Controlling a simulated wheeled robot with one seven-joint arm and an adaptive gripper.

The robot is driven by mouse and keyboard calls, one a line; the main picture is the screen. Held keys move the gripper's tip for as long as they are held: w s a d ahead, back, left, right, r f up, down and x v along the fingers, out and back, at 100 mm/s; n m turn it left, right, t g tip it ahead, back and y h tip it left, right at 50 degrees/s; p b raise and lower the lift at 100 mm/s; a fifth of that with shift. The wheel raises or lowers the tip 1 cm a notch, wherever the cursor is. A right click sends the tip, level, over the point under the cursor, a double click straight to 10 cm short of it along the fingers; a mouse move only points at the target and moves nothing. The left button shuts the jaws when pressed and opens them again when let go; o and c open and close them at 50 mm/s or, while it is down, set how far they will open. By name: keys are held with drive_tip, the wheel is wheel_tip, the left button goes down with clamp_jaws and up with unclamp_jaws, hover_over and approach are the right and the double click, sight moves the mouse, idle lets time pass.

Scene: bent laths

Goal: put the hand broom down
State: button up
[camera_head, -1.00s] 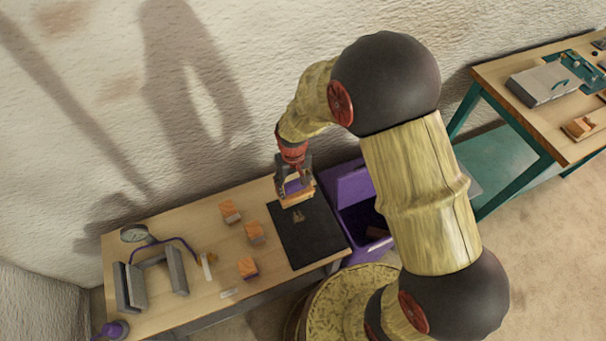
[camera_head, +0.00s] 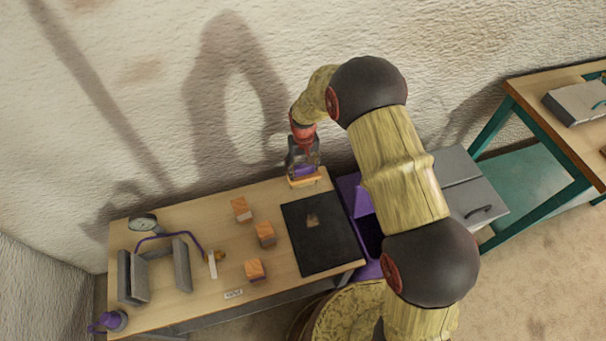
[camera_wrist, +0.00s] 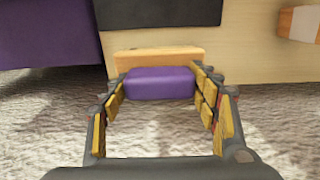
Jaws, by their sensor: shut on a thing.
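My gripper (camera_head: 304,166) is shut on the hand broom (camera_head: 304,180), at the table's back edge behind the black mat. In the wrist view the broom's purple grip (camera_wrist: 160,83) sits between the fingers, with its pale wooden body (camera_wrist: 160,58) just beyond. The bristles are hidden. I cannot tell whether the broom touches the table.
Several wooden blocks (camera_head: 265,234) stand left of the mat on the wooden table (camera_head: 205,295). A grey clamp-like fixture (camera_head: 182,265) and a round gauge (camera_head: 142,223) are further left. A purple bin (camera_head: 352,196) stands right of the table. The wall is close behind.

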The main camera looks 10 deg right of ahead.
sight(303, 172)
drive_tip(key=shift+w+f, duration=0.2)
wheel_tip(303, 172, down, 4)
drive_tip(key=shift+w+r+b, duration=0.15)
drive_tip(key=shift+r+b, duration=0.1)
drive_tip(key=shift+b, duration=0.7)
drive_tip(key=shift+r, duration=0.1)
drive_tip(key=o, duration=0.7)
drive_tip(key=shift+f, duration=0.2)
drive_tip(key=shift+c, duration=0.2)
drive_tip(key=o, duration=0.4)
drive_tip(key=shift+o, duration=0.2)
drive_tip(key=shift+r, duration=0.2)
